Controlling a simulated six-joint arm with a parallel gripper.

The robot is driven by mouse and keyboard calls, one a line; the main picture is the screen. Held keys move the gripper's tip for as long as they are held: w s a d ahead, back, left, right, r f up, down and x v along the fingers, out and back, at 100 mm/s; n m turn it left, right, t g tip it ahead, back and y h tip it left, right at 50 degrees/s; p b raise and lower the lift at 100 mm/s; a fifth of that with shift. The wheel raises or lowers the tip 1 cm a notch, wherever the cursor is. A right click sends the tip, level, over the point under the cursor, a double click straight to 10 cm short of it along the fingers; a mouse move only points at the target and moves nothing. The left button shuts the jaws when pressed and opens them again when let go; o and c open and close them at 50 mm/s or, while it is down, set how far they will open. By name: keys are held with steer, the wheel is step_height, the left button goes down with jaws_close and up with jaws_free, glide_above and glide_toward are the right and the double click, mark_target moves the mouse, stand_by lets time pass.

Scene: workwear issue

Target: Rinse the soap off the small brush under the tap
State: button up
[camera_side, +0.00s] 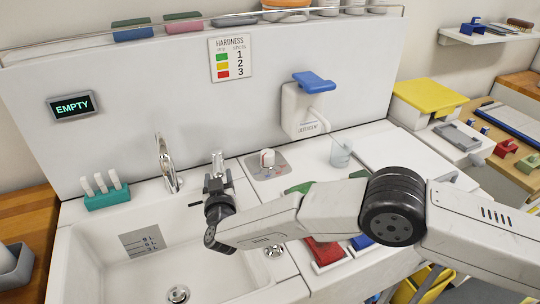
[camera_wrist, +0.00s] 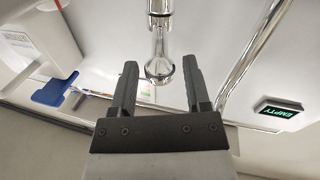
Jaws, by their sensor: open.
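My gripper (camera_side: 216,180) is above the right rim of the white sink (camera_side: 85,245), its fingers pointing up and towards the back panel. In the wrist view its two dark fingers (camera_wrist: 160,68) are open, with a shiny rounded metal fitting (camera_wrist: 159,48) showing between them; I cannot tell whether they touch it. That fitting stands right of the curved chrome tap (camera_side: 167,165) in the side view. The tap's spout also shows in the wrist view (camera_wrist: 256,50). I cannot clearly pick out the small brush or any soap, and see no brush between the fingers. No running water is visible.
A teal holder (camera_side: 107,197) with white-handled items stands left of the tap. A dispenser with a blue lever (camera_side: 314,82) hangs on the panel above a clear cup (camera_side: 340,153). A white item (camera_side: 267,158) sits on a grey pad. A display (camera_side: 73,106) reads EMPTY.

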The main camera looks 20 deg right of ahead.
steer(key=shift+w+d, duration=0.15)
steer(key=shift+w, duration=0.3)
steer(key=shift+c, duration=0.2)
jaws_close()
stand_by(1.1)
